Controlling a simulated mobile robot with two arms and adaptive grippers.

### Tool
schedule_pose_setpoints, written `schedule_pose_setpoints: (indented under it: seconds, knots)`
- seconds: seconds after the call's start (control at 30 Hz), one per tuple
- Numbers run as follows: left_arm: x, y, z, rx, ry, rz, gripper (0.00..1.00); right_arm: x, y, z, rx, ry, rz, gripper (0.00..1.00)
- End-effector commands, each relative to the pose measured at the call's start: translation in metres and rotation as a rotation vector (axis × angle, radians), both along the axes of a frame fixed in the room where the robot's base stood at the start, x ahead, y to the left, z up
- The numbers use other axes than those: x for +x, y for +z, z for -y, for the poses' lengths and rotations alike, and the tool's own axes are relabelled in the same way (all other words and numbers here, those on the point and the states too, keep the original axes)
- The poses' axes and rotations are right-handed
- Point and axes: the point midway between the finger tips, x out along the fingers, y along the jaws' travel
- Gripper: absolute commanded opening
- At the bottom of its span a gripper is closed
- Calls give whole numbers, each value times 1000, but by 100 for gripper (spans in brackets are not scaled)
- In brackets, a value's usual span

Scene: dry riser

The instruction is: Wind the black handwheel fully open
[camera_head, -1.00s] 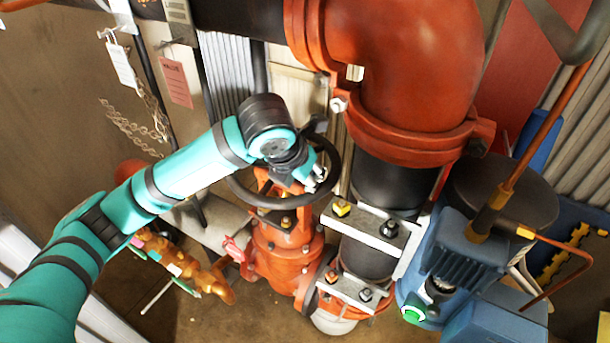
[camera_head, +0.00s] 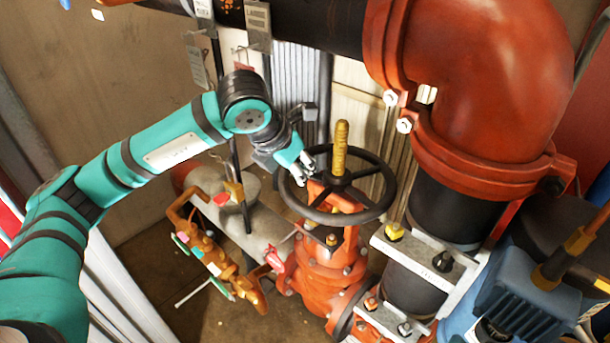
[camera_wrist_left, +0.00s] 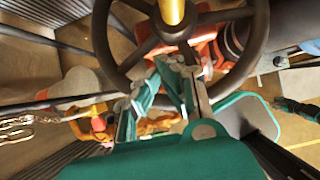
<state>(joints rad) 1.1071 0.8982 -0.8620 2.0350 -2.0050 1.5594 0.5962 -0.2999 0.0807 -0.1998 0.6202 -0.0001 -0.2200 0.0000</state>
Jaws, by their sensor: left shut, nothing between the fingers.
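The black handwheel (camera_head: 341,181) sits on top of the orange-red valve (camera_head: 322,262), tilted in the picture, with a threaded brass stem (camera_head: 340,148) standing up through its hub. My left gripper (camera_head: 306,172) is at the wheel's left rim, its fingers shut and empty. I cannot tell whether the fingertips touch the rim. In the left wrist view the handwheel (camera_wrist_left: 176,32) fills the upper middle, with the fingers (camera_wrist_left: 172,88) below its hub. My right gripper is not in view.
A large red pipe elbow (camera_head: 485,90) and flange stand close to the wheel's right. A blue motor unit (camera_head: 530,300) is at lower right. An orange-brown small valve assembly (camera_head: 215,255) lies lower left. Grey tags (camera_head: 258,28) hang behind my arm. Bare floor shows at lower left.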

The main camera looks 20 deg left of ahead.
Motion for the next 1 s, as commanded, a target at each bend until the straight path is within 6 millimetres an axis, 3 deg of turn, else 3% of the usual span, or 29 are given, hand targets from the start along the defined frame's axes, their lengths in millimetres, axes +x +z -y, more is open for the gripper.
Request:
schedule_pose_setpoints:
  seconds: [0.33,0.4,0.83,0.9,1.0]
  knots:
    - [-1,-56,1,1,-1,-6,0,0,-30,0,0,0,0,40]
    - [-9,-43,13,2,-7,-7,0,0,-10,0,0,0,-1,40]
    - [-26,-45,73,-1,-18,-19,0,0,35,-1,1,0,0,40]
    - [-24,-57,83,-4,-20,-16,0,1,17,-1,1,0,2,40]
    - [-21,-58,96,-3,-20,-16,0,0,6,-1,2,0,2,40]
